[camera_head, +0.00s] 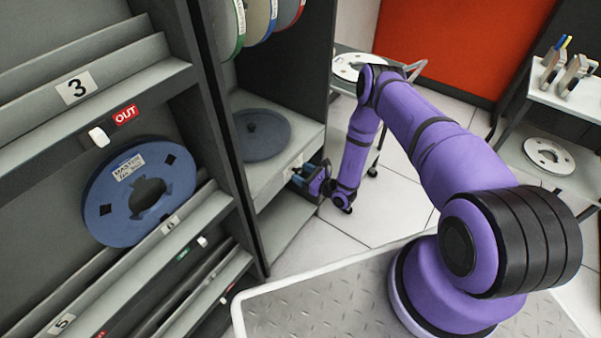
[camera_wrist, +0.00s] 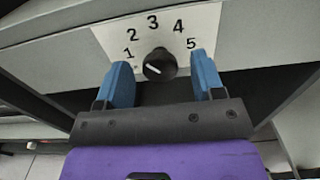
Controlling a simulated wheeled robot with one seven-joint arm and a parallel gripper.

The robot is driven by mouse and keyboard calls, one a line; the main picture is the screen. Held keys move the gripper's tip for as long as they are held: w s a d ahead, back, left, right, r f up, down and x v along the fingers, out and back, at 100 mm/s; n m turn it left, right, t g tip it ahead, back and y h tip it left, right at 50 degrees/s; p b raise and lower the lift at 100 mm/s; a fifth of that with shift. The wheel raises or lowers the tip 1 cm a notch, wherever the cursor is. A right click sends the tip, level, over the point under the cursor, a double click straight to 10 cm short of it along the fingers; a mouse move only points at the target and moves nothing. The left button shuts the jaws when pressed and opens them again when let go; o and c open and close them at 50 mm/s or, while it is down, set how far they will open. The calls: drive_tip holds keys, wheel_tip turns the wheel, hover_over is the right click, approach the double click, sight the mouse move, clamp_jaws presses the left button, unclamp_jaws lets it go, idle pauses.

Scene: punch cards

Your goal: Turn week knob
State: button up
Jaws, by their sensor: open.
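The week knob (camera_wrist: 158,65) is a small round black dial with a white pointer line, seen in the wrist view. It sits on a white plate (camera_wrist: 208,22) numbered 1 to 5 on the front edge of a grey shelf. The pointer slants toward the upper left, roughly toward the 1. My gripper (camera_wrist: 164,80) is open, with one blue finger on each side of the knob; I cannot tell whether either touches it. In the head view my gripper (camera_head: 301,178) is at the shelf's front edge, where the arm largely hides the knob.
A dark round disc (camera_head: 262,135) lies on the shelf (camera_head: 262,180) above the knob plate. At left a rack holds a blue reel (camera_head: 105,205) on slanted ledges. A trolley with a white reel (camera_head: 350,65) stands behind my arm. Tiled floor (camera_head: 395,210) is clear.

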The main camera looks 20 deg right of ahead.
drive_tip(key=shift+w+a, duration=0.35)
drive_tip(key=shift+w, duration=0.05)
drive_tip(key=c, duration=0.9)
drive_tip(key=shift+m, duration=0.3)
drive_tip(key=m, duration=0.2)
drive_tip(key=shift+d+m, duration=0.15)
drive_tip(key=shift+m, duration=2.45)
